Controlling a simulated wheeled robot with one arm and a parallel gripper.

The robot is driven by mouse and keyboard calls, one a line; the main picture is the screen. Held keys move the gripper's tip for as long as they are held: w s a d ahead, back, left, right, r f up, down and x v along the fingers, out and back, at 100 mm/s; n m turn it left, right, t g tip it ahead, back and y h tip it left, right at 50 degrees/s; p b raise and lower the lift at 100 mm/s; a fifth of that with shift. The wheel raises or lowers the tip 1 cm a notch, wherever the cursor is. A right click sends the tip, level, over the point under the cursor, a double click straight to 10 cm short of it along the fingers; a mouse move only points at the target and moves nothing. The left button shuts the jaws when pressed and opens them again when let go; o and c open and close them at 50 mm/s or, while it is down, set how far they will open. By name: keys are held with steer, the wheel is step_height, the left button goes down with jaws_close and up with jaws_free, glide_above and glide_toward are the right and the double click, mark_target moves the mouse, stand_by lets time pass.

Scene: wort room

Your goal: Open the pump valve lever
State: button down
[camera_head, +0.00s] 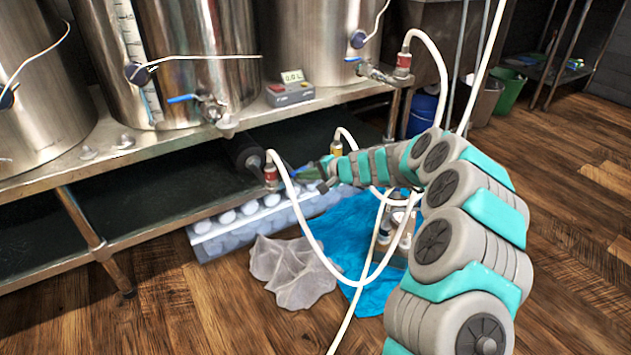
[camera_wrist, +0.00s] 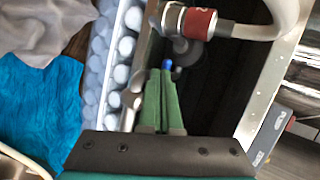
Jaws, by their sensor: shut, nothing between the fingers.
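The pump (camera_head: 243,152) is a dark cylinder on the lower shelf, with a red-banded hose fitting (camera_head: 270,172) at its front. The fitting also shows at the top of the wrist view (camera_wrist: 200,22). The pump valve lever has a blue tip (camera_wrist: 167,64), seen just beyond my fingertips; in the head view a bit of blue lever (camera_head: 298,172) shows between the fitting and my gripper. My gripper (camera_head: 316,174) points left at the lever. In the wrist view its green fingers (camera_wrist: 163,88) are together and empty. I cannot tell whether they touch the lever.
White hoses (camera_head: 320,245) loop in front of the pump and past my arm. Steel kettles (camera_head: 180,50) and a scale (camera_head: 290,92) stand on the shelf above. A grey cloth (camera_head: 292,270), a blue cloth (camera_head: 345,235) and a bottle pack (camera_head: 215,245) lie on the floor below.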

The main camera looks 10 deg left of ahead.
steer(key=shift+w+a+b, duration=0.15)
steer(key=shift+a+b, duration=0.4)
steer(key=shift+a, duration=0.1)
stand_by(0.3)
